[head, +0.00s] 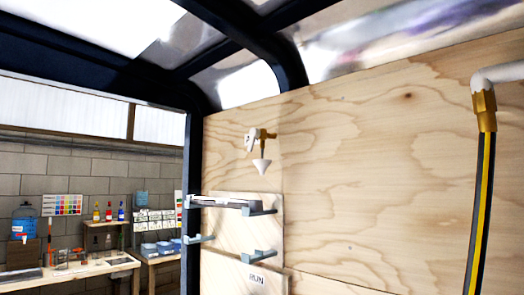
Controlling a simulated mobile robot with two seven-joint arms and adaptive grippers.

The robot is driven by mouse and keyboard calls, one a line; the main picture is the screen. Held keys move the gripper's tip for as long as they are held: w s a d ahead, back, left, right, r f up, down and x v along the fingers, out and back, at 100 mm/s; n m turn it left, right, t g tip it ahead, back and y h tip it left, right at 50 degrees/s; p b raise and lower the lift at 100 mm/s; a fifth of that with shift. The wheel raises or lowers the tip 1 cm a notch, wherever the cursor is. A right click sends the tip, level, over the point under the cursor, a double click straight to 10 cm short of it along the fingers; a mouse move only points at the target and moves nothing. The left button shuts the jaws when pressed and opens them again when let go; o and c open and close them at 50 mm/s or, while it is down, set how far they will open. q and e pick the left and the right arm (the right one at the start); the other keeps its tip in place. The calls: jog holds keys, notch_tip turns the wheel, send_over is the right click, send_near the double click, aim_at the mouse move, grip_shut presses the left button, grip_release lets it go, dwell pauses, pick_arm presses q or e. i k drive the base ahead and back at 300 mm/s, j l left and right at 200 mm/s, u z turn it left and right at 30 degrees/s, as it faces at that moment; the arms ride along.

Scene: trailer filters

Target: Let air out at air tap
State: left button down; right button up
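A small brass tap with a white handle, which looks like the air tap (262,135), is fixed high on the plywood wall (370,170). A small white funnel (262,166) sits just below it. Whether the tap is open or closed is too small to tell. Neither of my grippers shows in the head view.
A black and yellow striped hose (480,200) hangs at the right from a brass fitting (484,105). A wooden panel with a shelf tray (235,203) and brackets is below the tap. Benches with bottles (108,212) and a blue water jug (24,222) stand beyond the dark frame at left.

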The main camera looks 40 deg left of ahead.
aim_at(254, 132)
jog(key=u, duration=1.3)
